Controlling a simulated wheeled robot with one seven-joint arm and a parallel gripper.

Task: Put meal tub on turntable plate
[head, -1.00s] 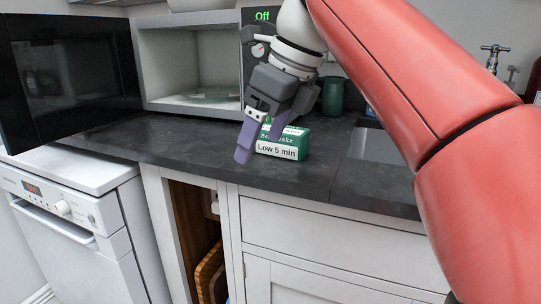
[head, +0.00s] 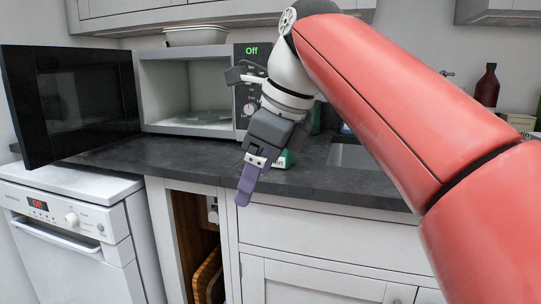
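The meal tub (head: 285,159), a green and white box with a printed label, sits on the dark worktop and is mostly hidden behind my gripper. My gripper (head: 244,192) points down in front of the tub, left of its visible part. Its purple fingers overlap edge-on, so the gap between them does not show. I cannot tell whether it touches the tub. The turntable plate (head: 207,117) is a pale, flat disc on the floor of the open microwave (head: 166,128), with nothing seen on it.
The microwave door (head: 80,105) stands wide open to the left. A white dishwasher (head: 75,225) is at lower left, beside an open cupboard bay. The sink (head: 352,157) and a dark bottle (head: 486,88) are behind my arm. The worktop before the microwave is clear.

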